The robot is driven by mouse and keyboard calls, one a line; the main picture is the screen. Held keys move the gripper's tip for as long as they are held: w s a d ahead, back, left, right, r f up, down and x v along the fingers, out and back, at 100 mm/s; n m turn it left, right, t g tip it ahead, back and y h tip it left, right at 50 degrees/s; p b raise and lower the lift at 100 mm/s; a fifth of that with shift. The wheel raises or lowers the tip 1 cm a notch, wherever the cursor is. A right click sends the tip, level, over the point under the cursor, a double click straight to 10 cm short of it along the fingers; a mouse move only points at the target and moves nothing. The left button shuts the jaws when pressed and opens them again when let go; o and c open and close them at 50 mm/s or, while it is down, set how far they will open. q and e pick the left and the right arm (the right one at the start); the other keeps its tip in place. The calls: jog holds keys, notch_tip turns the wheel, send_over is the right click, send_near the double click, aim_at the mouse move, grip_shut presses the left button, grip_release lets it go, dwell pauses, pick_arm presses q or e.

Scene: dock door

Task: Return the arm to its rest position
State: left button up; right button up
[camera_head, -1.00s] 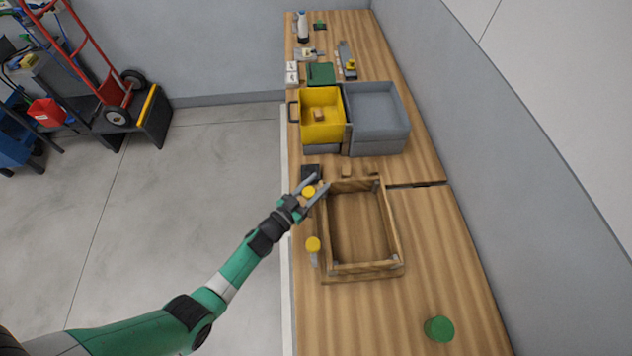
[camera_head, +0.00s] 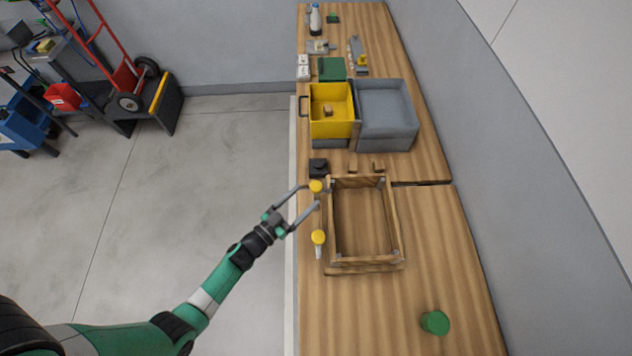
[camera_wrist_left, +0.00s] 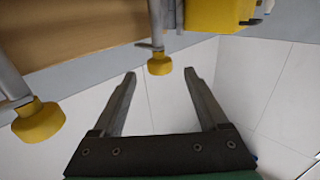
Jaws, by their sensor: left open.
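My left gripper (camera_head: 311,196) is open and empty at the left edge of the wooden bench (camera_head: 440,240). Its fingers (camera_wrist_left: 160,100) are spread with nothing between them in the left wrist view. A yellow-capped piece (camera_head: 316,186) stands just beyond the fingertips, by the left wall of a wooden frame box (camera_head: 397,225); it also shows in the left wrist view (camera_wrist_left: 160,64). A second yellow-capped piece (camera_head: 318,237) with a grey stem is nearer, and it shows at left in the wrist view (camera_wrist_left: 38,121). My right gripper is out of view.
A yellow bin (camera_head: 330,128) and a grey bin (camera_head: 388,140) stand farther along the bench. A small black block (camera_head: 318,168) lies near the box. A green cylinder (camera_head: 435,323) is at the near end. Open floor (camera_head: 200,180) lies left of the bench.

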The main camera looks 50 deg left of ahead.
pick_arm(q)
jog(key=s, duration=0.3)
jog(key=shift+d, duration=0.1)
dwell(0.3)
